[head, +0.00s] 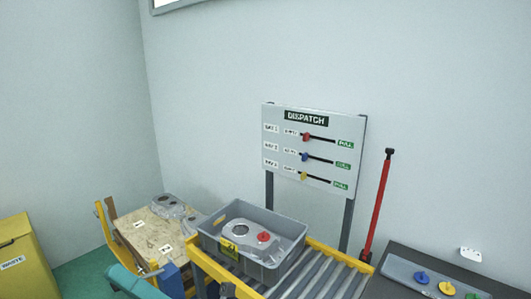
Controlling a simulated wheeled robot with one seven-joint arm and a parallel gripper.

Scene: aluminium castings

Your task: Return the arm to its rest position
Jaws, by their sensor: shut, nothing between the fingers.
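My gripper is not in view in the head view, and I cannot make out my arm for certain. A grey crate (270,274) stands on the roller conveyor (345,282) at the lower middle. It holds an aluminium casting (279,248) with a red round piece (264,237) on it.
A board marked DISPATCH (310,150) with red, blue and yellow sliders stands behind the conveyor. A wooden surface (146,232) with castings is left of the crate. A yellow WASTE bin (30,265) is far left. A red post (378,205) and dark bench (400,262) are right.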

